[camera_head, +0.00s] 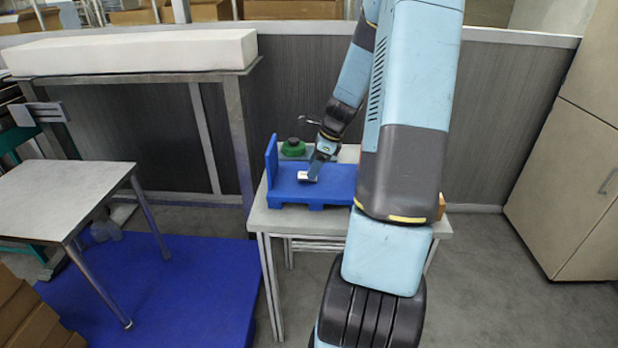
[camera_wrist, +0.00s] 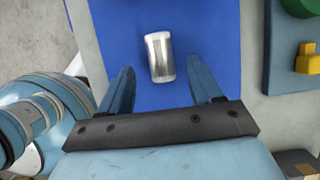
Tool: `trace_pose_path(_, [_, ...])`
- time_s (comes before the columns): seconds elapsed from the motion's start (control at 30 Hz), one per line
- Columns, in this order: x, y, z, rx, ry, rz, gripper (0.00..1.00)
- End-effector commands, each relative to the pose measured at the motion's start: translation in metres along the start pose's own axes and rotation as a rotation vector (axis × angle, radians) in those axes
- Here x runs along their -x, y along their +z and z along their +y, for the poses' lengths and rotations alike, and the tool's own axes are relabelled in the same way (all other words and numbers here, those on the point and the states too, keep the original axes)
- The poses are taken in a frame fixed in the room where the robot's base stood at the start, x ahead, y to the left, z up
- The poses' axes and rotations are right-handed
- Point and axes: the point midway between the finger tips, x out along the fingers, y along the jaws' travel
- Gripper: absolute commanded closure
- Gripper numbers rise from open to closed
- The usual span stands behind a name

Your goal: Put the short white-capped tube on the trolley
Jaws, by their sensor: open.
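The short white-capped tube (camera_wrist: 161,60) is a silver cylinder with a white end. In the wrist view it is on the blue deck of the trolley (camera_wrist: 110,20) and appears to lie on its side. My gripper (camera_wrist: 160,76) is open, with its two blue fingers on either side of the tube's near end, apart from it. In the head view the trolley (camera_head: 285,190) stands on a small table, with an upright blue end wall at its left. The tube (camera_head: 307,176) shows there as a small pale shape beside my gripper (camera_head: 315,172).
A green round object (camera_head: 293,147) sits behind the trolley on the grey table (camera_head: 262,218). A yellow block (camera_wrist: 307,60) on a blue-grey piece lies right of the trolley. A taller bench (camera_head: 140,78) stands left, a cabinet (camera_head: 575,150) right.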

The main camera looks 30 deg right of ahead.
Motion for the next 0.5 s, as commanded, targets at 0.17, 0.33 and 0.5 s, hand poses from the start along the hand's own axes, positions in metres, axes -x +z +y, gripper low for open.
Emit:
trace_pose_path(0.17, [-0.024, -0.001, 0.000, -0.001, 0.003, -0.001, 0.36])
trace_pose_path(0.33, [-0.034, -0.001, 0.000, -0.001, 0.001, 0.000, 0.36])
trace_pose_path(0.5, [-0.035, -0.001, 0.000, -0.001, 0.001, 0.000, 0.36])
